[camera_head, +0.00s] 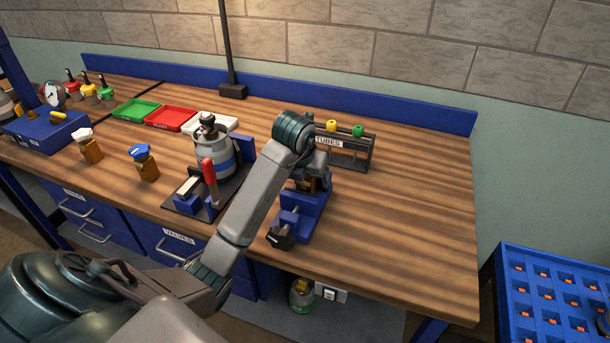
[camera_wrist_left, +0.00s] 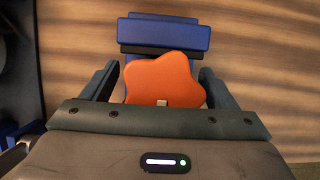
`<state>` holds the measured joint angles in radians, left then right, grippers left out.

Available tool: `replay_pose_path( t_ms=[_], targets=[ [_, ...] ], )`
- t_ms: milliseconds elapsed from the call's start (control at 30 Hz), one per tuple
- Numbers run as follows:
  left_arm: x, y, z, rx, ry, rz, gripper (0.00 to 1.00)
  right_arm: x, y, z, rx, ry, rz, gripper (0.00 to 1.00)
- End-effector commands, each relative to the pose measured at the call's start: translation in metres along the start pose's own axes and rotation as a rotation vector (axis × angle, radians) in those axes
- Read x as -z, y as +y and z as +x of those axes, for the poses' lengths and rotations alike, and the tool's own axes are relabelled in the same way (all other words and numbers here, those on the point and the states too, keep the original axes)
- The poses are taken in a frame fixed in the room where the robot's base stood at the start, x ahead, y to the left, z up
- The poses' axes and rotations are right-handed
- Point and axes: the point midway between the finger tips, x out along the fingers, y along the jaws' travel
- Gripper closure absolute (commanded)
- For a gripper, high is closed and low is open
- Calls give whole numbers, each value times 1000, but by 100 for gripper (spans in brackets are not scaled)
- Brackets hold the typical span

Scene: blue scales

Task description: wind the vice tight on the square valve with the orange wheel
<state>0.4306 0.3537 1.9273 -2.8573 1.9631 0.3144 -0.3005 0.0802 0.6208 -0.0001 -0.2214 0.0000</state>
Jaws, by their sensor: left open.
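The blue vice (camera_head: 312,205) stands on the bench right of centre, with a dark handle (camera_head: 281,238) at its near end. A brown valve body (camera_head: 307,184) shows partly between its jaws, below my left gripper (camera_head: 308,167). In the left wrist view the orange wheel (camera_wrist_left: 165,80), lobed like a star, lies between the two open fingers of my left gripper (camera_wrist_left: 160,85), with visible space at the fingertips. Blue vice parts (camera_wrist_left: 165,36) show beyond it. In the head view my wrist hides the wheel. How firmly the jaws meet the valve cannot be told. My right gripper is out of view.
A tube rack (camera_head: 350,152) stands close behind the vice. A grey canister (camera_head: 213,150) in a stand is to its left. Valves with white (camera_head: 83,134) and blue (camera_head: 139,151) wheels stand further left. The bench's right end (camera_head: 420,220) is clear. A blue crate (camera_head: 550,300) is at lower right.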

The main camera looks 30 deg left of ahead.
Motion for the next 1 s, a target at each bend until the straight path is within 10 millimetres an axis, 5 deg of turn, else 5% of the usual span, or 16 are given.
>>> replay_pose_path(
  t_ms=[300,633,1000],
  targets=[
    [0,0,3,1,-1,0,19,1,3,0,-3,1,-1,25],
    [0,0,3,1,-1,0,82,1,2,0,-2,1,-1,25],
    [-4,0,4,1,-2,0,83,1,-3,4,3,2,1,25]
  ],
)
